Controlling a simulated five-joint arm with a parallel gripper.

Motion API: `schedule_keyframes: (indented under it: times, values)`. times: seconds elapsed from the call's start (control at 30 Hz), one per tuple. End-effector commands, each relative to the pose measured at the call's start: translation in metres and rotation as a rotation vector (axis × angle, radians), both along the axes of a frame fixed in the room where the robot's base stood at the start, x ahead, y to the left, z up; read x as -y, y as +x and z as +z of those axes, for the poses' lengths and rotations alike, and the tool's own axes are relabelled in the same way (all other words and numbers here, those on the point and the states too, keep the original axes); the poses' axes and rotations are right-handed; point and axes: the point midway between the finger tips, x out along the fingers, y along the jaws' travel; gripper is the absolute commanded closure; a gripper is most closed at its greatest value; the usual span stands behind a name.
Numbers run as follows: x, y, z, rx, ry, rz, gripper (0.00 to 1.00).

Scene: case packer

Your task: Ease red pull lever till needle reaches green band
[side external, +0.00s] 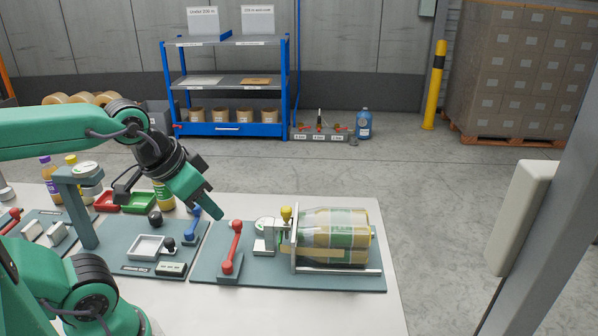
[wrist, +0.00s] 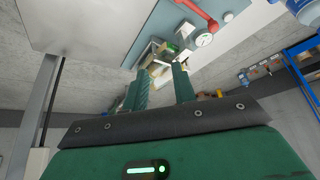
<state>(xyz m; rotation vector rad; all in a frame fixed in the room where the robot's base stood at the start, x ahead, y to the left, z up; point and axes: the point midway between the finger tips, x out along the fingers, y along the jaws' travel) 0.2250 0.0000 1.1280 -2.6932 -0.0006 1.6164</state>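A small round dial (side external: 264,225) sits just right of the lever, also seen in the wrist view (wrist: 202,40). Its needle and green band are too small to read. My gripper (side external: 213,211) is above and left of the lever, apart from it. In the wrist view, its two green fingers (wrist: 161,70) stand apart with nothing held between them.
A blue lever (side external: 193,226) and a white tray (side external: 151,247) are on the plate to the left. A grey post (side external: 545,170) stands at the right.

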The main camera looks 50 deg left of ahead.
Motion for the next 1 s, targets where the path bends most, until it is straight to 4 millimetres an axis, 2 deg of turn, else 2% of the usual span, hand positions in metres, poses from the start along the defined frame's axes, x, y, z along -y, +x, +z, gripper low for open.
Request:
schedule_keyframes:
  times: [0.03, 0.1, 0.27, 0.53, 0.77, 1.0]
  values:
    - [-0.001, 0.001, 0.0, -0.004, 0.002, 0.001, 0.63]
    - [-0.002, 0.004, 0.0, -0.012, 0.004, 0.003, 0.53]
    - [-0.009, 0.015, -0.002, -0.049, 0.015, 0.007, 0.53]
    - [-0.031, 0.046, -0.01, -0.149, 0.036, 0.014, 0.53]
    - [-0.056, 0.074, -0.026, -0.242, 0.043, 0.015, 0.53]
    - [-0.086, 0.1, -0.05, -0.335, 0.038, 0.014, 0.53]
